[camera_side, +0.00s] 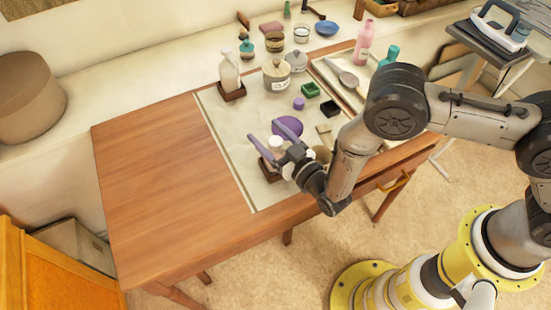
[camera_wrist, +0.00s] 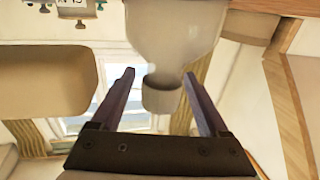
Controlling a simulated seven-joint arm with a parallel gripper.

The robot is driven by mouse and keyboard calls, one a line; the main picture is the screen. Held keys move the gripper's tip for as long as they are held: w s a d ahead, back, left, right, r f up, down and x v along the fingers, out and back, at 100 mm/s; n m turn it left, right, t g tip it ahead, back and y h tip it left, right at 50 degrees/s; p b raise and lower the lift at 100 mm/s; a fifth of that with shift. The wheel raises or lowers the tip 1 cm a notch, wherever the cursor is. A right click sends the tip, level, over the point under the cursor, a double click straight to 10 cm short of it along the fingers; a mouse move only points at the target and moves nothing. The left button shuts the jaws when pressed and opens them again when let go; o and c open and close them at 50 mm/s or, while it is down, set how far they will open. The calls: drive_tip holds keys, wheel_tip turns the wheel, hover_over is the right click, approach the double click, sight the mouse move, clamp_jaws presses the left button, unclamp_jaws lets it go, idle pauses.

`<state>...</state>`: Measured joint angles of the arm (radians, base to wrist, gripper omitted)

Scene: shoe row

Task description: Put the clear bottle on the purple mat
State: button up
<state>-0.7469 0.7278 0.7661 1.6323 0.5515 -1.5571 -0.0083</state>
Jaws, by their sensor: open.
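The clear bottle (camera_side: 229,72), pale and see-through, stands upright in a small dark brown tray (camera_side: 233,93) at the back left of the light cloth. The purple mat (camera_side: 291,124) is a round disc on the cloth, partly beside my gripper's fingers. My gripper (camera_side: 263,130) has purple fingers spread apart and is low over the cloth, well in front of that bottle. In the wrist view, which looks upside down, a translucent bottle (camera_wrist: 175,35) with a grey cap (camera_wrist: 162,97) appears between the open fingers (camera_wrist: 160,74); I cannot tell how far off it is.
A white-topped item (camera_side: 276,143) is close by my gripper, partly hidden. A shallow tray with items lies to the right. The left wooden tabletop (camera_side: 160,160) is clear.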

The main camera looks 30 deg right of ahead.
drive_tip(key=shift+w, duration=0.2)
clamp_jaws()
idle(0.3)
